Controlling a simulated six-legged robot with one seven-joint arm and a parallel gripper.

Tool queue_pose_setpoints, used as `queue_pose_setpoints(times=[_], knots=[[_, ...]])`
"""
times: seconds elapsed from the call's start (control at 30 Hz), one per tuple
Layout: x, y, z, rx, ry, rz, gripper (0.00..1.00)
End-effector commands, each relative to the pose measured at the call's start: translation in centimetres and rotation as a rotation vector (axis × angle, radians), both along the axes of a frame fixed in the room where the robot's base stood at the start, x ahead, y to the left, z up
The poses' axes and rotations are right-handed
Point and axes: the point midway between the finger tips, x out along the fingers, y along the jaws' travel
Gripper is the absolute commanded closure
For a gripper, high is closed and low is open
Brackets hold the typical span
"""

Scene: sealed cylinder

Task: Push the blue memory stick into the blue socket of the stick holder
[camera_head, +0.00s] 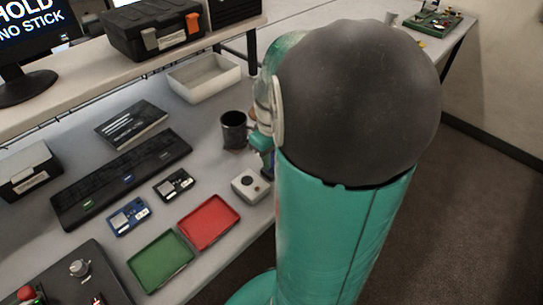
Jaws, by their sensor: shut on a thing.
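A long black unit (120,178) with a small green mark and a small blue mark lies across the table at left. It may be the stick holder, but I cannot make out its sockets. I cannot pick out the blue memory stick. My arm, a teal link with a large dark round joint, fills the middle and right of the view. My gripper and whatever is in it are hidden behind the arm; only small teal and blue-grey parts show at the arm's left edge.
A blue device (128,216) and a black device (174,185) lie in front of the black unit. Green (160,261) and red (209,220) trays sit at the table's front. A dark mug (234,131) and a grey button box (250,186) stand near my arm.

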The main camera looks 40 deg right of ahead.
Motion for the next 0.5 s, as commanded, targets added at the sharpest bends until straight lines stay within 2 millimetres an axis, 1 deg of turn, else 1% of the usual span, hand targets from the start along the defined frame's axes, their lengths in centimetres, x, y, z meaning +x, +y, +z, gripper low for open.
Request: queue_pose_setpoints(times=[0.5], knots=[[0.02,0.01,-0.71,0.000,0.000,0.001,1.00]])
